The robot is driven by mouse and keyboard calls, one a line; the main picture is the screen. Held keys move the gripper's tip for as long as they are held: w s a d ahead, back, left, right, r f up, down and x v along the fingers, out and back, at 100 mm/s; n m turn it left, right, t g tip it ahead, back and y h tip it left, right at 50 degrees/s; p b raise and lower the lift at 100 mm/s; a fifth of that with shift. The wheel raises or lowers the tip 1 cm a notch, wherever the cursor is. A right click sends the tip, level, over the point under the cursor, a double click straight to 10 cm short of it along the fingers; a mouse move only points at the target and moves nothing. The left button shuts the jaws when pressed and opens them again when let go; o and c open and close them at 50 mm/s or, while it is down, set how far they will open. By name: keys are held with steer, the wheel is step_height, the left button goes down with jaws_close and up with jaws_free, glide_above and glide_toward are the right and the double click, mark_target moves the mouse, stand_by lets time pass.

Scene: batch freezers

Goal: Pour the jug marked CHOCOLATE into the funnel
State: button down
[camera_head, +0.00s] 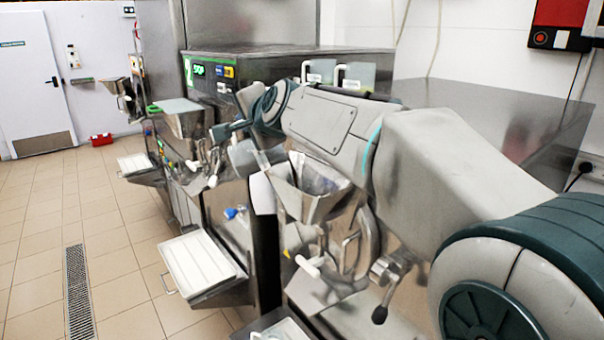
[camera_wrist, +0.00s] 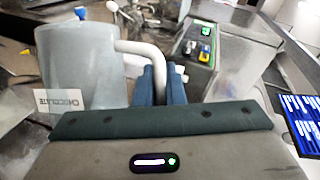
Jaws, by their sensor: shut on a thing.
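The jug (camera_wrist: 82,62) marked CHOCOLATE fills the left of the wrist view; it is a cloudy blue-grey jug with a white label (camera_wrist: 58,101). My gripper (camera_wrist: 160,86) has its blue fingers shut on the jug's handle. In the head view my gripper (camera_head: 228,131) is out over the machine fronts, with the jug (camera_head: 243,157) below it, partly hidden by my arm. A steel funnel (camera_head: 312,203) is just right of and lower than the jug; my arm covers part of its top. Whether the jug is tilted, and its contents, I cannot tell.
Two more pale jugs (camera_head: 354,76) stand on the machine top behind my arm. Another steel hopper (camera_head: 186,120) is on the machine farther left. Levers and taps (camera_head: 325,270) jut from the near machine front.

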steer(key=shift+d+r+b, duration=0.1)
steer(key=shift+d+b, duration=0.6)
steer(key=shift+b, duration=0.15)
steer(key=shift+w+d+r+m+y+b, duration=0.1)
steer(key=shift+d+r+m+y+b, duration=0.1)
steer(key=shift+d+b, duration=0.25)
steer(key=shift+w+d+r+m+y+b, duration=0.1)
steer(key=shift+d+r+m+b, duration=0.1)
steer(key=shift+d+b, duration=0.25)
steer(key=shift+d+b, duration=0.15)
steer(key=shift+b, duration=0.35)
steer(key=shift+r+m+b, duration=0.2)
steer(key=shift+m+b, duration=0.2)
steer(key=shift+b, duration=0.05)
steer(key=shift+w+d+r+m+t+y+b, duration=0.15)
steer(key=shift+d+r+m+t+y+b, duration=0.3)
steer(key=shift+b, duration=0.45)
